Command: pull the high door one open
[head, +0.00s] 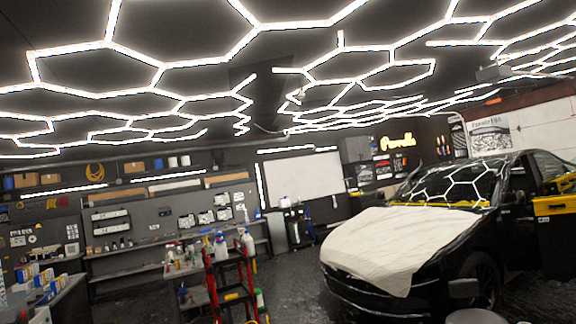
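No door that I can single out as high door one shows clearly. A grey cabinet-like panel (357,149) is high on the back wall, right of the white panel; it is too small to tell whether it is a door or how it stands. A black and yellow car door (556,232) at the right edge stands swung out from the black car (400,270). My gripper is not in view, so its state and its place relative to any door are hidden.
A white cloth covers the car's hood. A red cart (230,285) with bottles stands at the lower middle. Shelves and a workbench (125,268) line the left wall. Dark floor (295,290) lies open between cart and car. Lit hexagon tubes (160,63) cover the ceiling.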

